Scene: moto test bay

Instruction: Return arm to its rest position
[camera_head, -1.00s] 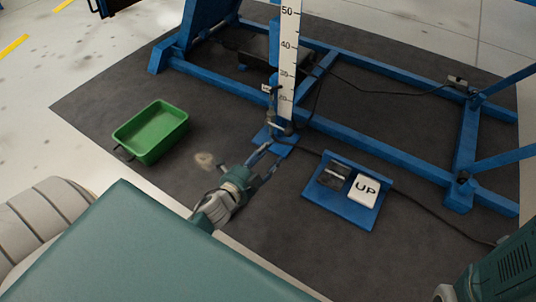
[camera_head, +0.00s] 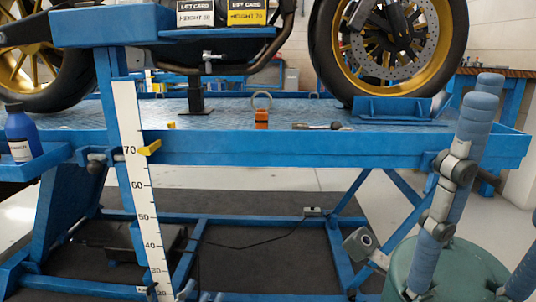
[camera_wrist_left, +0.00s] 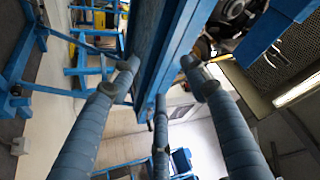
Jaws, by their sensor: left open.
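My left gripper (camera_head: 468,160) stands large at the right of the head view. Its blue-grey padded fingers point up past the right end of the blue lift table (camera_head: 300,148), and its teal palm is at the bottom. In the left wrist view the gripper (camera_wrist_left: 160,82) has its fingers spread, with nothing held between them. A blue beam (camera_wrist_left: 165,40) shows behind them; I cannot tell how far off it is. Most of my left arm is out of the picture. My right gripper is not seen.
A motorcycle wheel (camera_head: 392,80) stands on the table, left of the gripper. A height scale (camera_head: 138,185) with a yellow pointer (camera_head: 150,147) hangs at the left. A blue bottle (camera_head: 20,132) stands on a side shelf. Dark matting (camera_head: 255,265) lies beneath the lift.

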